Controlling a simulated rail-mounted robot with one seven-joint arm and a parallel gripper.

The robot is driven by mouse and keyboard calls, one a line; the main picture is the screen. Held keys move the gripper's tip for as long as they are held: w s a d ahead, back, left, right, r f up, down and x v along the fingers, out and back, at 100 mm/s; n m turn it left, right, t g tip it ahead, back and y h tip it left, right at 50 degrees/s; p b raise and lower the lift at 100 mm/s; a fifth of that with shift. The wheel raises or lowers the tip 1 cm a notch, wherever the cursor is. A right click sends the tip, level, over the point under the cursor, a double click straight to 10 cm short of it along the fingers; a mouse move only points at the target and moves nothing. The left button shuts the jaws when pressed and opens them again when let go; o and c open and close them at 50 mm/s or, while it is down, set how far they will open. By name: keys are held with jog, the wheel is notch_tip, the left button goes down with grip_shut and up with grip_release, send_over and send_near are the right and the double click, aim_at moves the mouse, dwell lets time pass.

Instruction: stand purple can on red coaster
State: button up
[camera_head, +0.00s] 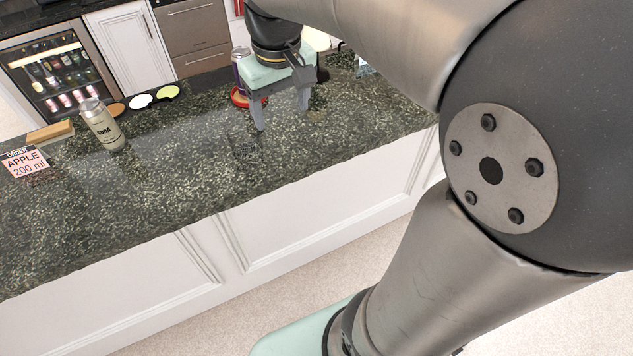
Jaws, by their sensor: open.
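The purple can (239,58) stands upright towards the back of the counter, partly hidden behind my gripper. The red coaster (238,98) shows at the foot of the can, with its right part covered by my gripper. The can's base looks to be on the coaster, but the gripper hides part of where they meet. My gripper (281,112) points down in front and to the right of the can. Its two fingers are apart, with nothing visible between them.
On the speckled counter (180,190), a beige soda can (102,126) stands at the left. Orange (116,109), white (140,101) and yellow-green (168,92) coasters lie behind it. An order card (25,162) and a wooden block (50,132) are at far left. The counter's front is clear.

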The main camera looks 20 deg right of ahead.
jog(key=s+f+m, duration=0.2)
jog(key=s+f, duration=0.7)
jog(key=s, duration=0.5)
jog(key=shift+s+f, duration=0.2)
jog(key=shift+s, duration=0.1)
